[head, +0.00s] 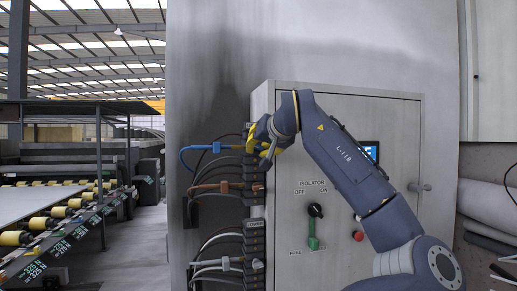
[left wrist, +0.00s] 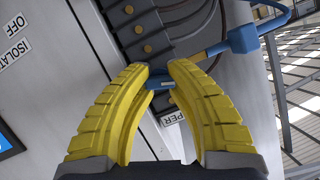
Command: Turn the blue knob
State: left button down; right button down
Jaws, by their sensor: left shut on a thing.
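My left gripper (head: 253,139) is at the upper left edge of the grey cabinet (head: 390,115). Its yellow fingers (left wrist: 160,76) fill the left wrist view and close on a small blue part (left wrist: 160,83), which I take for the blue knob. Most of this part is hidden between the fingertips. In the head view a blue cable (head: 185,162) curves out left of the gripper; the knob itself is hidden there. My right gripper is not in view.
A column of dark terminal blocks (head: 255,210) with brown and grey cables runs down the cabinet's left side. A roller conveyor (head: 50,220) stands at the left.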

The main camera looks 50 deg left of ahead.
pick_arm(q)
jog(key=shift+s+f, duration=0.1)
jog(key=shift+f, duration=0.25)
jog(key=c, duration=1.1)
grip_release()
jog(key=shift+r, duration=0.15)
jog(key=shift+r, duration=0.1)
jog(key=shift+s+d+r, duration=0.1)
jog(key=shift+d+r, duration=0.1)
jog(key=shift+d, duration=0.35)
jog(key=v, duration=1)
jog(key=shift+s+d+r, duration=0.15)
jog(key=shift+s+d, duration=0.05)
jog(key=shift+d, duration=0.15)
